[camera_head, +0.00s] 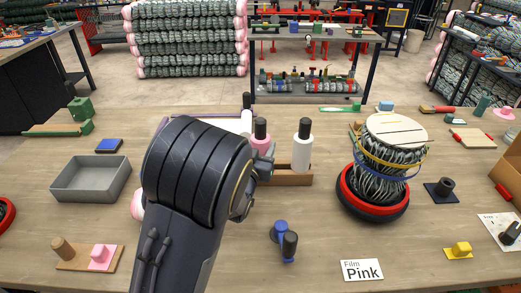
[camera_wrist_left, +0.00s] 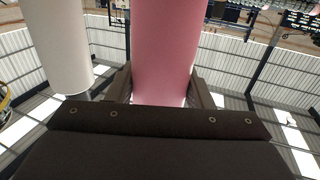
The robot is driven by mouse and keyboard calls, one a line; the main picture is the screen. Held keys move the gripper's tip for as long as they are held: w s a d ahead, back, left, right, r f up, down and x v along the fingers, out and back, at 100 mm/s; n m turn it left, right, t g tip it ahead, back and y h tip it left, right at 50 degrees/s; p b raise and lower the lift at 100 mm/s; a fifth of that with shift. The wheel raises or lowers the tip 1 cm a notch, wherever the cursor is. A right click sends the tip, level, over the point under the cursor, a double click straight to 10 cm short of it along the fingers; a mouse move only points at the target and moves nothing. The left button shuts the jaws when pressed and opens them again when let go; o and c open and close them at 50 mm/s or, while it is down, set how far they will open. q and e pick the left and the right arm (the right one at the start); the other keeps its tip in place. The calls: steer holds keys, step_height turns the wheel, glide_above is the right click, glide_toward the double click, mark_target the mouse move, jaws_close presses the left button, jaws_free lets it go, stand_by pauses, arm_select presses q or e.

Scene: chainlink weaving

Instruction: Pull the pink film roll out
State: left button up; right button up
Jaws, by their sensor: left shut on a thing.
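The pink film roll (camera_head: 262,146) has a black end on top and stands upright at the middle of the table, partly hidden behind my left arm. My left gripper (camera_head: 263,168) is around its body. In the left wrist view the pink roll (camera_wrist_left: 165,50) runs between the two fingers of the left gripper (camera_wrist_left: 165,90), which is shut on it. A white roll (camera_head: 302,150) stands just right of it in a wooden holder (camera_head: 293,179); a pale roll also shows in the left wrist view (camera_wrist_left: 58,45). The pink roll's lower end is hidden. My right gripper is not in view.
A card reading "Film Pink" (camera_head: 362,270) lies at the front. A wrapped mesh roll (camera_head: 382,178) in a red and black ring stands to the right. A grey tray (camera_head: 92,181) sits at left. A blue and black tool (camera_head: 285,243) lies in front of the holder.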

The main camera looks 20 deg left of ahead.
mark_target(258, 138)
arm_select(q)
steer(key=shift+c, duration=0.8)
steer(key=shift+r, duration=0.15)
steer(key=shift+r, duration=0.2)
step_height(258, 138, up, 4)
steer(key=p, duration=0.3)
steer(key=shift+s+f, duration=0.1)
steer(key=shift+f, duration=0.15)
steer(key=s+a+r+p, duration=0.4)
steer(key=s+r+p, duration=0.4)
steer(key=s, duration=0.5)
steer(key=shift+r, duration=0.45)
steer(key=shift+s+a, duration=0.1)
